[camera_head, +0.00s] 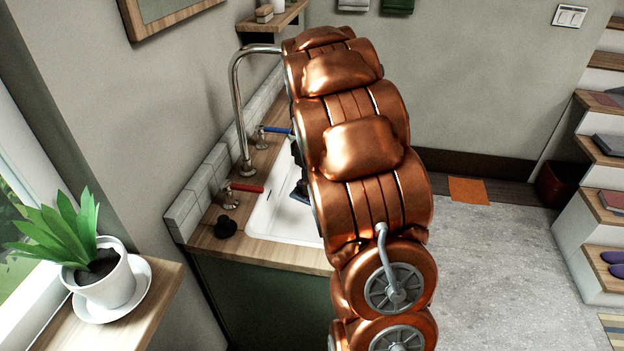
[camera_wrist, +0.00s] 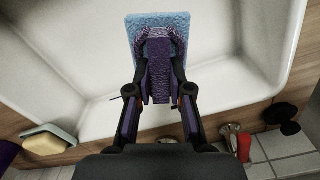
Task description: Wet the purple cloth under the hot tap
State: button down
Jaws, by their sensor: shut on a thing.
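My gripper (camera_wrist: 160,48) is shut on the purple cloth (camera_wrist: 158,72), held over the white sink (camera_wrist: 88,70). A light blue textured piece (camera_wrist: 160,20) shows directly beyond the cloth; I cannot tell whether it is separate. In the head view my arm hides most of the gripper and cloth; a dark bit of the gripper (camera_head: 298,178) shows at the sink (camera_head: 275,222). The tall curved tap (camera_head: 238,100) rises behind the sink; my arm hides its spout end. Its red handle (camera_head: 247,188) also shows in the wrist view (camera_wrist: 244,147). The blue handle (camera_head: 277,130) is farther back.
A black plug (camera_head: 226,227) lies on the wooden counter beside the sink. A pale yellow-green sponge (camera_wrist: 48,140) lies on the counter, with something purple (camera_wrist: 6,153) at the picture's left edge. A potted plant (camera_head: 105,275) stands front left. The floor at right is mostly clear.

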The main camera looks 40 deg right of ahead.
jog(key=f, duration=0.2)
jog(key=w+d+f, duration=0.1)
jog(key=f, duration=0.1)
jog(key=w+f, duration=0.1)
jog(key=f, duration=0.2)
jog(key=shift+d+b, duration=0.25)
jog(key=shift+b, duration=0.05)
send_over(310, 213)
jog(key=shift+w+f+p, duration=0.1)
jog(key=shift+f+p, duration=0.2)
jog(key=shift+f, duration=1.8)
jog(key=shift+a+f+b, duration=0.1)
jog(key=shift+f+b, duration=0.4)
jog(key=shift+f, duration=0.75)
jog(key=shift+s, duration=0.2)
jog(key=c, duration=1)
grip_release()
jog(key=shift+w+f, duration=0.1)
jog(key=shift+r, duration=0.2)
